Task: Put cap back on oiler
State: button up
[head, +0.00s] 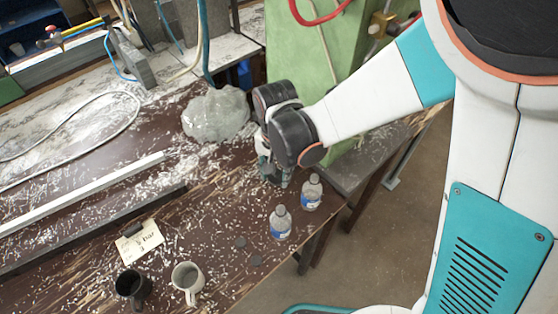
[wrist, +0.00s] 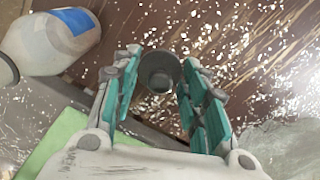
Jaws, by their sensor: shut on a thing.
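My gripper (head: 273,174) is low over the right end of the brown bench, partly hidden behind my own wrist in the head view. In the wrist view its teal fingers (wrist: 160,82) are shut on a dark grey, round, hollow-looking piece (wrist: 160,70), which looks like the cap. The head view does not show this piece clearly. Two clear bottles with blue labels stand upright near the gripper, one closer (head: 312,193) and one nearer the front edge (head: 281,223). One bottle (wrist: 55,42) shows left of the fingers in the wrist view. I cannot tell which thing is the oiler.
A clear plastic bag (head: 215,113) lies behind the gripper. A green machine (head: 315,75) stands behind. Pale shavings cover the bench.

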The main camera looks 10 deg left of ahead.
aim_at(276, 179)
jog(key=shift+f+b, duration=1.05)
jog(key=shift+f, duration=0.7)
jog(key=shift+f, duration=0.15)
jog(key=o, duration=0.8)
jog(key=shift+c, duration=0.2)
